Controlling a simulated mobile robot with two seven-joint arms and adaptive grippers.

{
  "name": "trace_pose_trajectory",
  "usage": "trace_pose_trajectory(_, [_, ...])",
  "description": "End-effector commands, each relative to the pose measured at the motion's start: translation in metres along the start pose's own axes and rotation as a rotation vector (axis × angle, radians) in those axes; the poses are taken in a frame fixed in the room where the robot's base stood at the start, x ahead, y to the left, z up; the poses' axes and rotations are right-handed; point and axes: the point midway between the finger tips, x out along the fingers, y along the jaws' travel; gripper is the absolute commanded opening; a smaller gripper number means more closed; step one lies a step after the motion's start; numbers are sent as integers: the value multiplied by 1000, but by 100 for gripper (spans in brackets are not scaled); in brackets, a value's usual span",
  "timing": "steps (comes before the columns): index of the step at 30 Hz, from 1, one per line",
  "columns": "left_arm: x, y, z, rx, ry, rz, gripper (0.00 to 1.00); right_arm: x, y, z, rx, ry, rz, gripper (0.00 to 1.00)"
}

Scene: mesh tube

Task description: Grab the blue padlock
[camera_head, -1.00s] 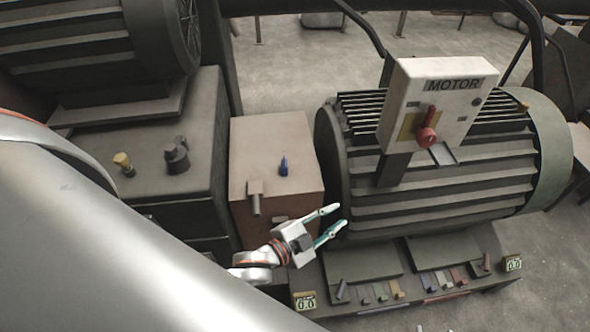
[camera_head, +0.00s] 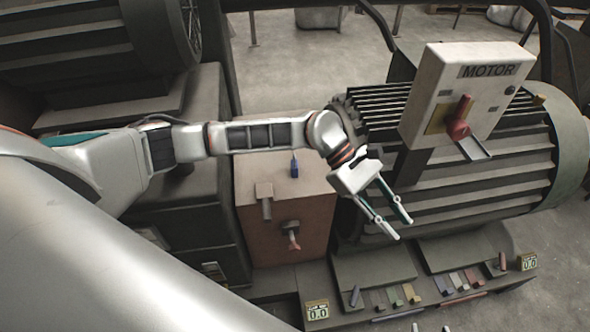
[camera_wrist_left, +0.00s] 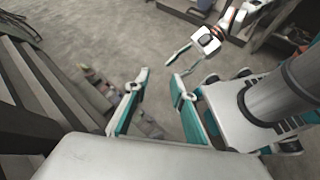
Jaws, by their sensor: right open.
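A small blue object (camera_head: 294,167), which looks like the blue padlock, is on top of the brown box in the head view, just below my left forearm. It is too small to make out in detail. My left gripper (camera_head: 402,229) is open and empty, to the right of the padlock and apart from it, in front of the motor. Its parted fingers (camera_wrist_left: 160,76) show in the left wrist view with nothing between them. My right gripper (camera_head: 430,328) barely shows at the bottom edge, with its tips apart.
The brown box (camera_head: 310,222) stands left of the ribbed motor (camera_head: 470,190). A white MOTOR control box (camera_head: 440,70) with a red handle (camera_head: 459,117) sits on the motor. Several small coloured pieces lie on the base ledge (camera_head: 375,315). Dark machinery stands at left.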

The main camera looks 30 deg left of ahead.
Motion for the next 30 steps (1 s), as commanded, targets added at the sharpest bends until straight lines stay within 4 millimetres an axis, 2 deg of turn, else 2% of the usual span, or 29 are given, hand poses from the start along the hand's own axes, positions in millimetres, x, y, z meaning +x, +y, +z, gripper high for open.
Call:
trace_pose_trajectory(1, [-17, 4, -25, 88, 105, -34, 24, 3, -3, 5, 1, -1, -4, 44])
trace_pose_trajectory(3, [-45, 7, -57, 201, 242, -92, 24, 4, -6, 8, 2, -2, -8, 44])
trace_pose_trajectory(5, [-74, 10, -84, 283, 358, -147, 24, 6, -8, 11, 3, -2, -12, 44])
trace_pose_trajectory(9, [-154, 20, -134, 426, 609, -278, 24, 9, -12, 16, 4, -3, -17, 44])
trace_pose_trajectory(12, [-209, 25, -157, 481, 750, -359, 24, 11, -12, 19, 5, -2, -17, 44])
trace_pose_trajectory(16, [-262, 27, -171, 512, 868, -435, 24, 12, -12, 19, 4, 1, -18, 44])
trace_pose_trajectory(18, [-279, 28, -175, 519, 904, -459, 24, 12, -12, 18, 4, 3, -17, 44])
trace_pose_trajectory(21, [-289, 27, -180, 523, 927, -478, 24, 12, -12, 18, 3, 6, -17, 44])
trace_pose_trajectory(30, [-275, 21, -203, 523, 929, -480, 24, 13, -12, 20, 1, 3, -17, 44])
